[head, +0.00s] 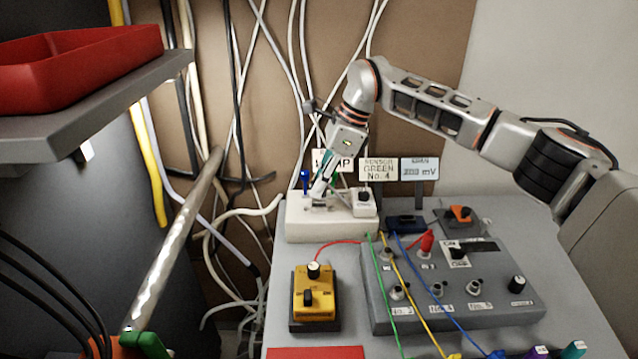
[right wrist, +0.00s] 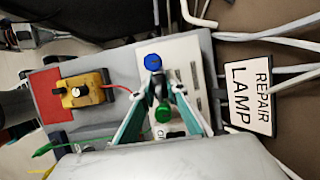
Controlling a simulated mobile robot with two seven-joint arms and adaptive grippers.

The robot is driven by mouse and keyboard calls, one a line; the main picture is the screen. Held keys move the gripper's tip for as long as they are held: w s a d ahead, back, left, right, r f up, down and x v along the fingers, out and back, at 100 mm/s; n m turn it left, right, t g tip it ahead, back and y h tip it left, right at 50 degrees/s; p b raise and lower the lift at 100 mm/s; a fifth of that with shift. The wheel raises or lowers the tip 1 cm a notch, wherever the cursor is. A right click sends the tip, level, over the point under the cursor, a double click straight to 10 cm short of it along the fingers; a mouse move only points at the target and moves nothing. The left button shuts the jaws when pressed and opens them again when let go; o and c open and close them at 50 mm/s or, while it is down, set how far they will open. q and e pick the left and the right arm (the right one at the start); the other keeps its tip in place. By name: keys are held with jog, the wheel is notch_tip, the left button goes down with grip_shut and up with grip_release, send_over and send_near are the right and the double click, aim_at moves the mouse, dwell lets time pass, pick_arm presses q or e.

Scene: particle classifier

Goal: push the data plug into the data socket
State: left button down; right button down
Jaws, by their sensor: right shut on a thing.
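My right gripper (head: 319,196) is low over the white box (head: 300,226), fingers pointing down. In the right wrist view its teal fingers (right wrist: 163,88) close together over the box. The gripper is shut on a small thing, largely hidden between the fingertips. A green-capped piece (right wrist: 163,113) shows between the fingers; I cannot tell whether it is the held thing. A blue-capped post (head: 305,180) stands just left of the gripper, and its cap shows close to the fingertips in the right wrist view (right wrist: 152,62). I cannot identify the data plug or data socket with certainty.
A small white unit with a black knob (head: 364,197) stands right of the gripper. Signs, including a sensor sign (head: 378,169), stand behind. A yellow device (head: 314,296) and a grey panel (head: 470,312) with cables are in front. A shelf with a red tray (head: 80,91) is left.

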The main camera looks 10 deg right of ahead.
jog(key=shift+f, duration=1.4)
jog(key=c, duration=1.9)
grip_release()
jog(key=shift+r, duration=0.1)
jog(key=v, duration=1.1)
jog(key=shift+s+d+r, duration=0.1)
jog(key=shift+r, duration=0.3)
